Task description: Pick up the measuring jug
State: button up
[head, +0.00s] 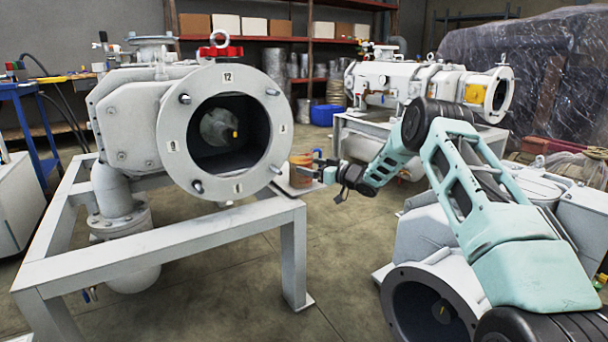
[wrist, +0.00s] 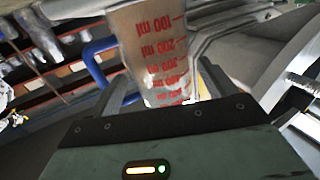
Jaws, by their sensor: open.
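The measuring jug (wrist: 154,54) is a whitish, translucent vessel with red millilitre marks, which appear upside down in the wrist view. It stands between the two fingers of my gripper (wrist: 166,86), which are open, one on each side of it. I cannot tell whether either finger touches it. The jug's upper part in the wrist view is cut off by the frame.
The left pump (head: 168,136) stands on a white steel frame (head: 150,246), close to my gripper. Another pump (head: 420,84) is at the back, and one (head: 425,300) sits at the lower right. Open floor lies between.

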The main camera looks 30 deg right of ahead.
jog(key=shift+f+b+x, duration=0.25)
jog(key=shift+b+x, duration=0.25)
jog(key=shift+x, duration=0.7)
jog(key=shift+w+r, duration=0.15)
jog(key=shift+w, duration=0.15)
jog(key=shift+c, duration=0.3)
jog(key=shift+r, duration=0.1)
jog(key=c, duration=1.1)
jog(key=shift+o, duration=0.2)
jog(key=shift+r, duration=0.15)
notch_tip(320, 180, up, 10)
jog(key=p, duration=0.5)
